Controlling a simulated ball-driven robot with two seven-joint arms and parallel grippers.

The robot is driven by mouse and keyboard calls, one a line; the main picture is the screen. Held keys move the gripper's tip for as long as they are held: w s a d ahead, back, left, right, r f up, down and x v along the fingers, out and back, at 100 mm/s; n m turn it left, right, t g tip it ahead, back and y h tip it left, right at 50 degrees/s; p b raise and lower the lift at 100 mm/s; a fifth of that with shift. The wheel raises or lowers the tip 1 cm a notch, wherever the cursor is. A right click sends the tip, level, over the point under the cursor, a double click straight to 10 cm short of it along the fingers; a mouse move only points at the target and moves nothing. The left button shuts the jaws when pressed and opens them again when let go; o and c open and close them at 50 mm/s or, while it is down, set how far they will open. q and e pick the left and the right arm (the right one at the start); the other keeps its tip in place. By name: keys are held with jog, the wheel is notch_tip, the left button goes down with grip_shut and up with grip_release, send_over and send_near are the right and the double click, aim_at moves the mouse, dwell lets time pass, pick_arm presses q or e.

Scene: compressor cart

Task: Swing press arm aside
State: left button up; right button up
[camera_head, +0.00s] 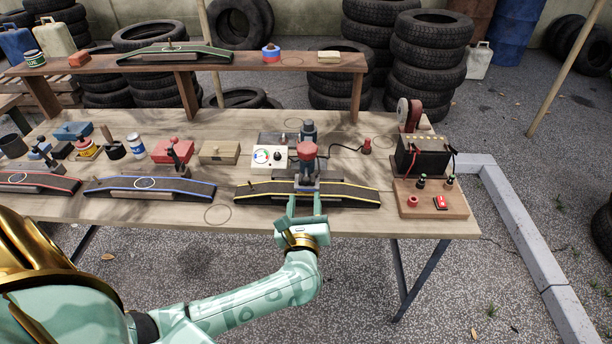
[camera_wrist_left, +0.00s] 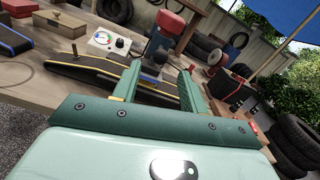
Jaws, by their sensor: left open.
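In the left wrist view the gripper (camera_wrist_left: 162,68) is open, with the press's lower part between or just beyond the fingers; contact is unclear. My right gripper is out of view.
A gauge box (camera_head: 269,157) stands left of the press. A battery (camera_head: 422,154) and a wooden switch board (camera_head: 430,200) are to the right. Blue-edged (camera_head: 150,187) and red-edged strips lie left. A raised shelf (camera_head: 230,66) spans the back. Bare tabletop shows at front left.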

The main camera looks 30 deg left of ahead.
aim_at(306, 180)
pick_arm(q)
jog(key=b+x, duration=0.1)
jog(key=x, duration=0.8)
jog(key=shift+w+a, duration=0.15)
jog(key=shift+w, duration=0.1)
grip_shut()
